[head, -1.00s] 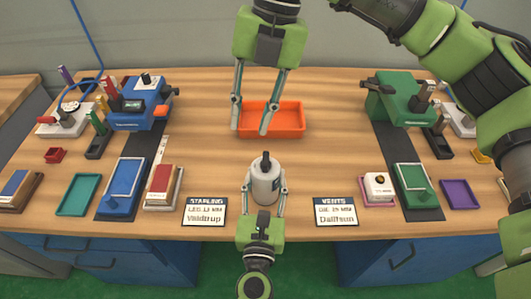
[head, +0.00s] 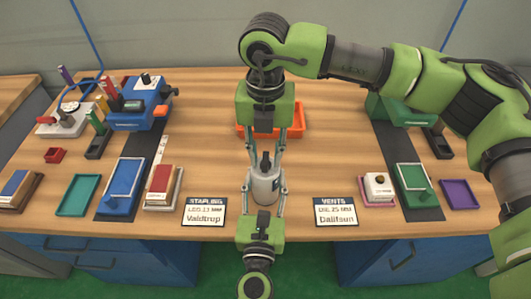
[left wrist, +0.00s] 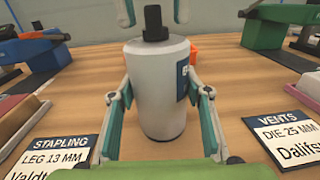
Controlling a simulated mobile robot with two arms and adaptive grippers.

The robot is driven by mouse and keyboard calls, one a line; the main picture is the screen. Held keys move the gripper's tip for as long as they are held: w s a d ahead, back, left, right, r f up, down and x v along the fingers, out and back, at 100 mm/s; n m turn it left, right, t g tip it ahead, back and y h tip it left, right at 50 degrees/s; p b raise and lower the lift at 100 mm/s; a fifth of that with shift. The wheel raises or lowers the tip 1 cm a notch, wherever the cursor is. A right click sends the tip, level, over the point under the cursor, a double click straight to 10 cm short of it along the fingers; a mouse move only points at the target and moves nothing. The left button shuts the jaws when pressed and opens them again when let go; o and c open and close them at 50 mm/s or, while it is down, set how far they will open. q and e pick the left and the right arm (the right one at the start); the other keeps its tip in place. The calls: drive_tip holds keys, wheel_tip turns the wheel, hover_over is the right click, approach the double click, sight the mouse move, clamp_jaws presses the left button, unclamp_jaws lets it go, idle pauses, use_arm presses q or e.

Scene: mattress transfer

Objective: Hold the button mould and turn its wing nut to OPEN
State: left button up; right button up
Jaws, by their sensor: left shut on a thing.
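The button mould (head: 265,186) is a pale grey cylinder standing upright near the table's front middle; it fills the centre of the left wrist view (left wrist: 158,90). A black wing nut (left wrist: 154,22) tops it and also shows in the head view (head: 265,160). My left gripper (head: 266,193) comes from the front edge and is shut on the mould, one finger on each side. My right gripper (head: 265,168) points down from above. Its fingertips stand apart on either side of the wing nut, with gaps visible in the left wrist view. No OPEN mark is readable.
An orange tray (head: 294,118) lies behind the mould, partly hidden by my right gripper. Sign cards reading STAPLING (head: 204,212) and VENTS (head: 335,212) flank it. A blue machine (head: 143,108) stands left, a green one (head: 385,108) right.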

use_arm(q)
drive_tip(key=shift+r, duration=0.1)
use_arm(e)
drive_tip(key=shift+f, duration=0.2)
clamp_jaws()
drive_tip(key=shift+n, duration=0.3)
drive_tip(key=n, duration=1.1)
drive_tip(key=shift+n, duration=0.4)
drive_tip(key=n, duration=0.5)
drive_tip(key=shift+n, duration=0.4)
